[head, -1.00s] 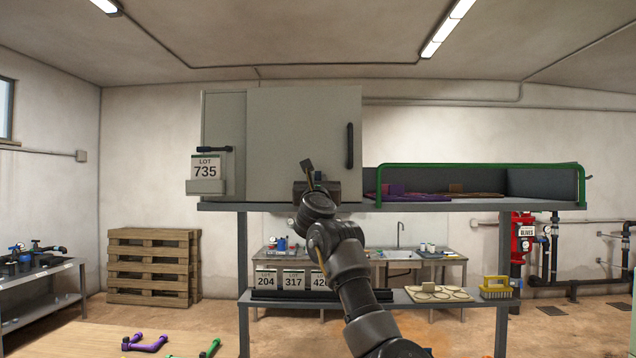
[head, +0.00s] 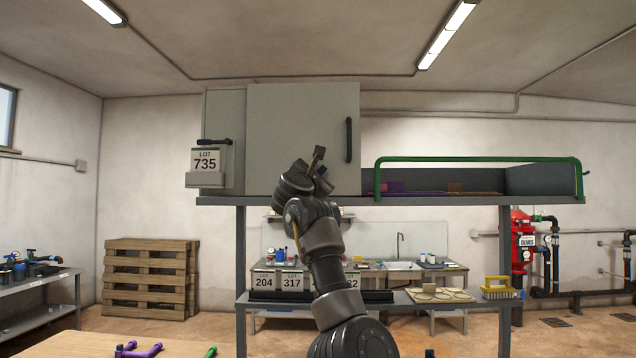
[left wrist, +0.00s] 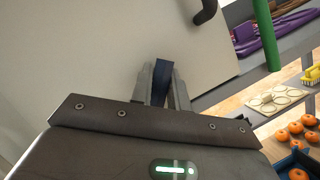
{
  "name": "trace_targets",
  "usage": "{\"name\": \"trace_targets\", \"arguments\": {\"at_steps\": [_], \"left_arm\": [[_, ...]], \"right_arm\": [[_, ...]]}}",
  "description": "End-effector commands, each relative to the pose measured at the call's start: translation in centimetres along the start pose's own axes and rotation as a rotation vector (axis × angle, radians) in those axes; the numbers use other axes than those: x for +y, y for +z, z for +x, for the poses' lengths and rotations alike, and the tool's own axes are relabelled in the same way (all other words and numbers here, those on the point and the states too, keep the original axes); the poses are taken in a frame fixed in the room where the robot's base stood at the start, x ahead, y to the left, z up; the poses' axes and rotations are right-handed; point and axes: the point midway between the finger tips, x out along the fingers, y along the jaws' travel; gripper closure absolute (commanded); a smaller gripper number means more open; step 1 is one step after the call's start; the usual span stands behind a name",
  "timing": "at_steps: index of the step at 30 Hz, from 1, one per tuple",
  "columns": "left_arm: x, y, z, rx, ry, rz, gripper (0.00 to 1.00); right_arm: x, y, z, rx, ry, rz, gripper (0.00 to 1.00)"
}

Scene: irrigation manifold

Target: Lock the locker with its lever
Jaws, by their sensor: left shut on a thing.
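The locker is a grey cabinet (head: 275,115) on the upper shelf. Its door looks shut, with a dark vertical handle (head: 349,140) at the right; the handle's lower end shows in the left wrist view (left wrist: 205,12). A dark horizontal bar, which looks like the lever (head: 212,142), sits left of the door above the LOT 735 card. My left gripper (head: 318,155) is in front of the lower door, right of that bar and apart from it. In the left wrist view its fingers (left wrist: 162,85) are shut on a narrow dark blue piece (left wrist: 161,75). My right gripper is out of view.
A green rail (head: 480,159) edges the open shelf (head: 450,200) to the right, with purple items behind it. Wooden pallets (head: 150,277) stand at the left.

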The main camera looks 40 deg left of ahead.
Motion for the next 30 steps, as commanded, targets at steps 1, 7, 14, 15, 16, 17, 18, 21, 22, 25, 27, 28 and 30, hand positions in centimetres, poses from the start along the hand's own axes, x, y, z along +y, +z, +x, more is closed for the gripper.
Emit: {"name": "trace_targets", "arguments": {"at_steps": [1, 7, 14, 15, 16, 17, 18, 21, 22, 25, 27, 28, 30], "left_arm": [[-0.08, -0.15, -0.03, 0.001, -0.017, 0.042, 1.0], [-0.09, -0.11, 0.0, 0.002, -0.09, 0.217, 1.0], [-0.19, -0.08, 0.0, 0.002, -0.172, 0.419, 1.0], [-0.21, -0.11, 0.0, 0.002, -0.187, 0.452, 1.0], [-0.24, -0.11, 0.01, 0.002, -0.197, 0.475, 1.0], [-0.28, -0.1, 0.01, 0.002, -0.207, 0.5, 1.0], [-0.29, -0.15, 0.01, 0.002, -0.22, 0.529, 1.0], [-0.34, -0.14, -0.01, 0.001, -0.249, 0.601, 1.0], [-0.34, -0.13, -0.01, 0.002, -0.257, 0.62, 1.0], [-0.4, -0.18, -0.01, 0.002, -0.282, 0.678, 1.0], [-0.45, -0.18, -0.03, 0.001, -0.297, 0.711, 1.0], [-0.45, -0.19, -0.03, 0.001, -0.302, 0.724, 1.0], [-0.44, -0.21, -0.04, 0.002, -0.312, 0.751, 1.0]], "right_arm": [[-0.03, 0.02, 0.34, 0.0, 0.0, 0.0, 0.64], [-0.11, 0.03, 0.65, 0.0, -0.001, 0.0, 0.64], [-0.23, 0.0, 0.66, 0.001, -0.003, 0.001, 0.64], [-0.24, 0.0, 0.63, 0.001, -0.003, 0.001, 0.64], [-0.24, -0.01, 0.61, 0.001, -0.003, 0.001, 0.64], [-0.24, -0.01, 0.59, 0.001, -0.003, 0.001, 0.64], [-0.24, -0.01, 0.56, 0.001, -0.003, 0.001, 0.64], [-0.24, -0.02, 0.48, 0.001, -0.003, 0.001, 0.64], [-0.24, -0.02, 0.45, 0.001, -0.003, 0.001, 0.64], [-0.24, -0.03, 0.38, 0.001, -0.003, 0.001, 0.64], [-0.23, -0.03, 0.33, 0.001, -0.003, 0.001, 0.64], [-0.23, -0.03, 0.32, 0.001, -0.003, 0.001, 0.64], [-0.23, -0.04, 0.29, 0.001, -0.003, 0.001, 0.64]]}}
